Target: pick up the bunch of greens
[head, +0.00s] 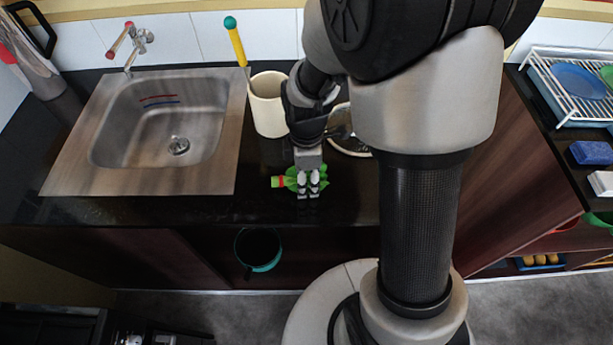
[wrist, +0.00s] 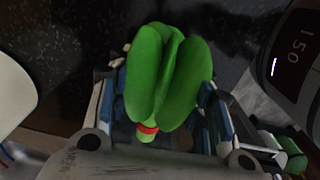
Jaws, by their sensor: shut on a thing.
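The bunch of greens (wrist: 168,75) is bright green with broad leaves and a red band near its stem end. In the head view the bunch (head: 291,181) is at the black counter's front part, right of the sink, its banded stem end pointing left. My gripper (head: 308,190) reaches down over it with its fingers closed around it. In the wrist view my gripper (wrist: 172,120) has a finger on each side of the bunch near the band. Part of the bunch is hidden by the fingers. I cannot tell whether it touches the counter.
A steel sink (head: 215,150) is to the left. A cream container (head: 268,105) stands close behind my gripper. A round item (head: 345,145) is partly hidden behind my arm. A dish rack (head: 580,62) stands far right. The counter's front edge is near.

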